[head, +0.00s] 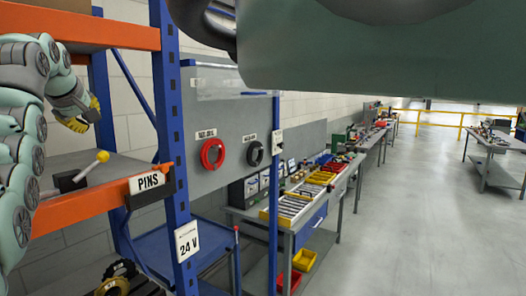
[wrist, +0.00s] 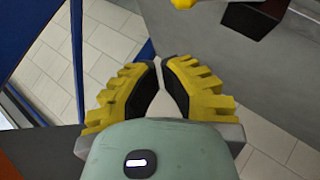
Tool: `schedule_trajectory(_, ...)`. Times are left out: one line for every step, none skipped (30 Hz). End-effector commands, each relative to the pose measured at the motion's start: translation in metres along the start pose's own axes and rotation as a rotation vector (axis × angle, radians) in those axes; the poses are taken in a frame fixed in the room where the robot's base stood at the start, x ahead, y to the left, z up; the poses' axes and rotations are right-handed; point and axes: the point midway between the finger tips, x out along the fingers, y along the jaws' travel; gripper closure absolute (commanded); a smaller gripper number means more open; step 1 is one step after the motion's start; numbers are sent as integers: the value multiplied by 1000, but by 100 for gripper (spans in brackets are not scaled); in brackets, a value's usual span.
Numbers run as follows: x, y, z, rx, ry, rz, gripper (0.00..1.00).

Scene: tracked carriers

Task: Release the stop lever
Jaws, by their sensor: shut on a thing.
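The stop lever (head: 92,168) is a pale rod with a yellow ball (head: 102,156) at its end. It leans up and to the right from a black block (head: 68,182) on the grey shelf. In the wrist view the yellow ball (wrist: 183,3) and a dark block (wrist: 250,18) show at the top edge. My gripper (head: 88,117), with yellow ribbed fingers, is above the ball and apart from it. In the wrist view my gripper (wrist: 158,66) has its fingertips close together. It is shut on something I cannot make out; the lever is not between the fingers.
The orange shelf beam (head: 90,208) carries a PINS label, and a blue upright (head: 180,190) stands to its right. A grey panel with a red ring (head: 212,153) and a black ring is beyond. Workbenches (head: 310,200) stand farther back.

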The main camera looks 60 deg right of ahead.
Motion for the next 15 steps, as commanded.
schedule_trajectory(-6, -2, 1, 0, 6, 3, 100)
schedule_trajectory(-12, 0, 1, 0, 7, 3, 100)
schedule_trajectory(-18, 0, 2, 0, 6, 2, 100)
schedule_trajectory(-22, 2, 2, 0, 3, 1, 100)
schedule_trajectory(-27, 3, 2, 1, 3, 0, 100)
schedule_trajectory(-32, 4, 2, 1, 3, 0, 100)
schedule_trajectory(-35, 5, 2, 0, 3, 0, 100)
schedule_trajectory(-38, 5, 2, 0, 2, 0, 100)
schedule_trajectory(-42, 6, 2, -1, 1, 0, 100)
schedule_trajectory(-48, 10, 1, -1, 1, 2, 100)
schedule_trajectory(-53, 11, 1, 0, 1, 2, 100)
schedule_trajectory(-57, 11, 1, 0, 0, 0, 100)
schedule_trajectory(-60, 12, 1, 0, -1, 0, 100)
schedule_trajectory(-62, 12, 1, 0, -1, 0, 100)
schedule_trajectory(-64, 13, 1, 0, -1, 0, 100)
